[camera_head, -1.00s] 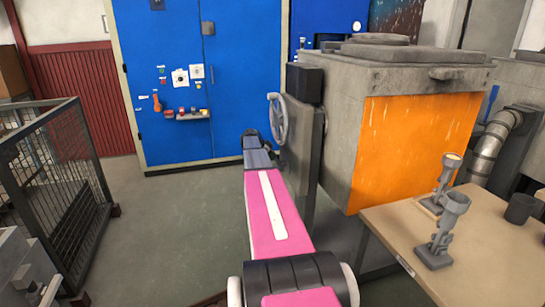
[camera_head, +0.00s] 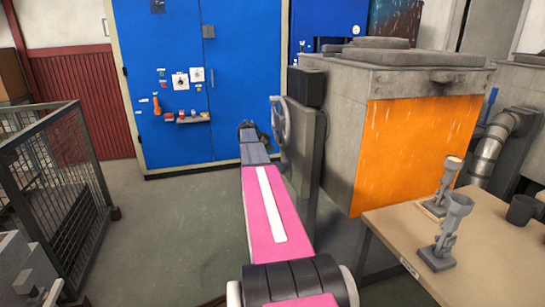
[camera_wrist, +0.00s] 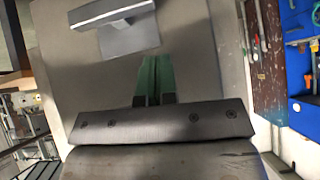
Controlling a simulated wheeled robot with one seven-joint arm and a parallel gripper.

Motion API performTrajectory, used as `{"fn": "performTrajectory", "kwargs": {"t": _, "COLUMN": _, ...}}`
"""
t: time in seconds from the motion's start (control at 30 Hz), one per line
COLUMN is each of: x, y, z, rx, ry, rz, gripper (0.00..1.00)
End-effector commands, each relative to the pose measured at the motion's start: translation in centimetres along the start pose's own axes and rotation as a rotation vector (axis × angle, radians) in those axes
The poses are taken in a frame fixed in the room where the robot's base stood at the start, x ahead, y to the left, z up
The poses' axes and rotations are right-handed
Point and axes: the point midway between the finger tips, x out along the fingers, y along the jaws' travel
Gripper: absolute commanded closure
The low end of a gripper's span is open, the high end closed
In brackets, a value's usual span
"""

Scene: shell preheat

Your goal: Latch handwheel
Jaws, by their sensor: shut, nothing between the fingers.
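The grey handwheel (camera_head: 283,122) is seen nearly edge-on in the head view, mounted on the left side of a grey post-like panel beside the furnace. My gripper (camera_head: 248,126) is at the far end of my pink arm, just left of the wheel in the picture. The head view does not show whether it touches the wheel. In the wrist view my gripper (camera_wrist: 155,62) shows green fingers close together, shut with nothing between them. A grey block (camera_wrist: 130,35) lies just beyond the fingertips; I cannot tell what it is. The handwheel is not clearly recognisable in the wrist view.
The furnace with its glowing orange front (camera_head: 415,150) stands right of the wheel. A table (camera_head: 400,232) with two grey stands and a dark cup is at front right. A mesh cage (camera_head: 55,190) is at left, a blue cabinet (camera_head: 165,70) behind. Floor between is clear.

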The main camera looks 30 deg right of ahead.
Motion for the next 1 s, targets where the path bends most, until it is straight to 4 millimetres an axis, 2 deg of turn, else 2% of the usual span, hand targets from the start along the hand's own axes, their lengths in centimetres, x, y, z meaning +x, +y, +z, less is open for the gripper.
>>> {"fn": "performTrajectory", "kwargs": {"t": 0.1, "x": -2.6, "y": -0.1, "z": 0.0, "rx": 0.0, "ry": 0.0, "rz": -0.002, "gripper": 1.0}}
{"fn": "performTrajectory", "kwargs": {"t": 0.2, "x": -4.3, "y": -0.2, "z": 0.0, "rx": 0.0, "ry": 0.0, "rz": -0.002, "gripper": 1.0}}
{"fn": "performTrajectory", "kwargs": {"t": 0.4, "x": -6.5, "y": -0.4, "z": 0.0, "rx": 0.0, "ry": 0.0, "rz": -0.001, "gripper": 1.0}}
{"fn": "performTrajectory", "kwargs": {"t": 1.0, "x": -7.0, "y": -0.4, "z": 0.0, "rx": 0.0, "ry": 0.0, "rz": 0.0, "gripper": 1.0}}
